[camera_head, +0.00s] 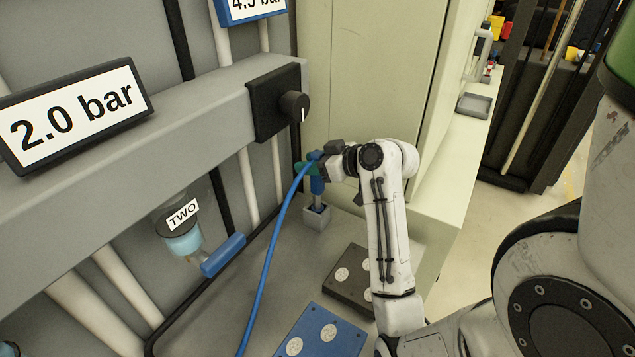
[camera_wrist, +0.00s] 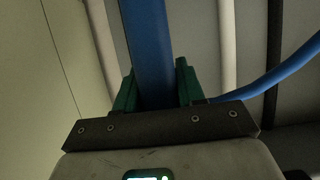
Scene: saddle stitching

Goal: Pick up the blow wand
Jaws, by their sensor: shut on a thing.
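The blue blow wand (camera_head: 317,186) stands upright at the small grey holder (camera_head: 316,218) on the bench. A blue hose (camera_head: 268,255) runs from its top down toward the front. My gripper (camera_head: 309,167) is at the wand's upper part, with its green fingers partly hidden by the wand and hose. In the wrist view the blue wand (camera_wrist: 147,45) passes between the two green fingers of my gripper (camera_wrist: 154,85), which are shut on it. The wand's lower tip is at the holder's top; I cannot tell how deep it sits.
A black regulator knob (camera_head: 295,105) sits on the grey rail above and left of my gripper. A bottle labelled TWO (camera_head: 182,230) hangs below the rail. A dark plate (camera_head: 345,275) and a blue plate (camera_head: 318,335) lie on the bench. A cream cabinet (camera_head: 380,75) stands behind.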

